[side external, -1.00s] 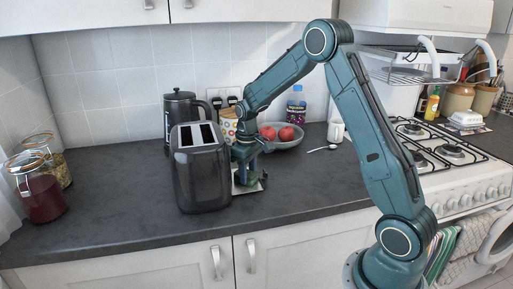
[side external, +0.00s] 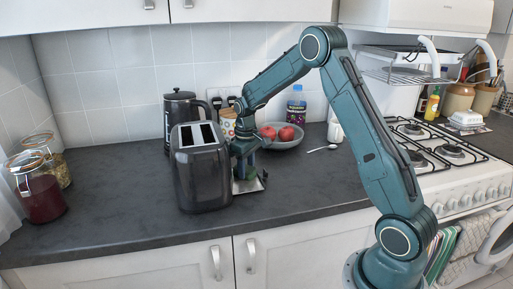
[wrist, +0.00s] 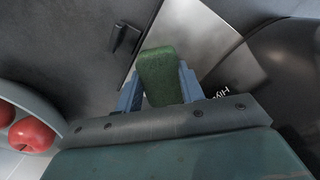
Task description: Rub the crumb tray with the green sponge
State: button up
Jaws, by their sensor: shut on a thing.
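The green sponge (wrist: 158,72) is held between the two fingers of my gripper (wrist: 160,88) in the wrist view. In the side view the sponge (side external: 250,173) is a small dark green patch below my gripper (side external: 245,165). The crumb tray (wrist: 190,40) is a shiny metal plate under the sponge, with a dark handle (wrist: 125,40) at one edge. In the side view the tray (side external: 255,185) lies on the counter just right of the toaster. I cannot tell whether the sponge touches the tray.
The black toaster (side external: 201,180) stands close on the left of my gripper. A bowl (side external: 290,142) with red apples (side external: 287,133) and a spoon (side external: 322,149) lie to the right. The counter's front (side external: 130,222) is clear.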

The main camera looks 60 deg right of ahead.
aim_at(251, 190)
jog(key=shift+s+a, duration=1.4)
jog(key=shift+a, duration=0.1)
jog(key=shift+a, duration=0.1)
jog(key=shift+s+a, duration=1.2)
jog(key=shift+a, duration=0.15)
jog(key=shift+s+a, duration=1.25)
jog(key=shift+a, duration=0.1)
jog(key=shift+r, duration=0.15)
jog(key=shift+r, duration=2.9)
